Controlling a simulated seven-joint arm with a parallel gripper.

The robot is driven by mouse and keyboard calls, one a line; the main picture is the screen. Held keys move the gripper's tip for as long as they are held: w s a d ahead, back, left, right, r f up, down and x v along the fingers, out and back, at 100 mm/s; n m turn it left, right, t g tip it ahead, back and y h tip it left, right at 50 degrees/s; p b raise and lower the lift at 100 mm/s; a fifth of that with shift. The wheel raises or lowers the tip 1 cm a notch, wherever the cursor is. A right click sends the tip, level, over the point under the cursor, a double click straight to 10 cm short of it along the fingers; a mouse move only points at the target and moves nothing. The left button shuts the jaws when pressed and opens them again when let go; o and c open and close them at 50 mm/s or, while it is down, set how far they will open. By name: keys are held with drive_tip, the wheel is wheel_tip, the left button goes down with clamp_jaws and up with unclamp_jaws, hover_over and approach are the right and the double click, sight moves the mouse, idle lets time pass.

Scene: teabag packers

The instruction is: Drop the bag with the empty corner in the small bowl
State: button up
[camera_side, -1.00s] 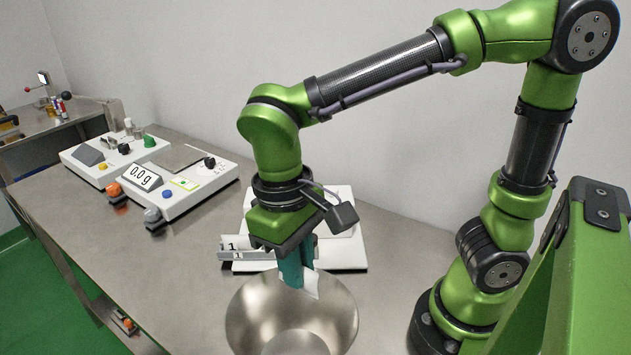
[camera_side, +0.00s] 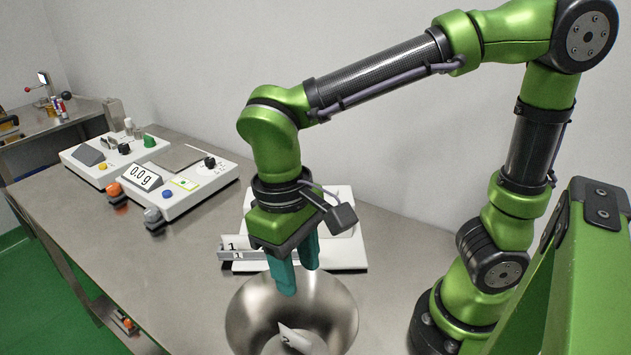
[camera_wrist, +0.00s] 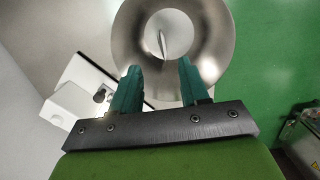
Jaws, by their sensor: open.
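A white bag (camera_side: 295,338) is inside the small metal bowl (camera_side: 245,310), low down and tilted. It also shows edge-on in the wrist view (camera_wrist: 162,42), near the middle of the bowl (camera_wrist: 130,40). I cannot make out its corners. My gripper (camera_side: 297,280) hangs above the bowl with its teal fingers apart and nothing between them. In the wrist view my gripper (camera_wrist: 160,80) shows the same gap, with the bag beyond the fingertips.
A white stand (camera_side: 345,255) with a numbered block (camera_side: 245,250) stands behind the bowl. A scale reading 0.0 g (camera_side: 200,190) is at the left, with knobs at its front. Bare steel table (camera_side: 190,280) lies left of the bowl.

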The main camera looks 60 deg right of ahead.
wheel_tip(320, 180, up, 16)
drive_tip(key=w, duration=0.2)
drive_tip(key=shift+r, duration=0.1)
drive_tip(key=d+f+m+t+y, duration=0.2)
drive_tip(key=d+f+m+t, duration=0.2)
drive_tip(key=d+f+t, duration=0.4)
drive_tip(key=d+f, duration=0.3)
drive_tip(key=d, duration=0.4)
drive_tip(key=shift+s+f+t, duration=0.25)
drive_tip(key=shift+f+t, duration=0.05)
drive_tip(key=shift+f, duration=0.1)
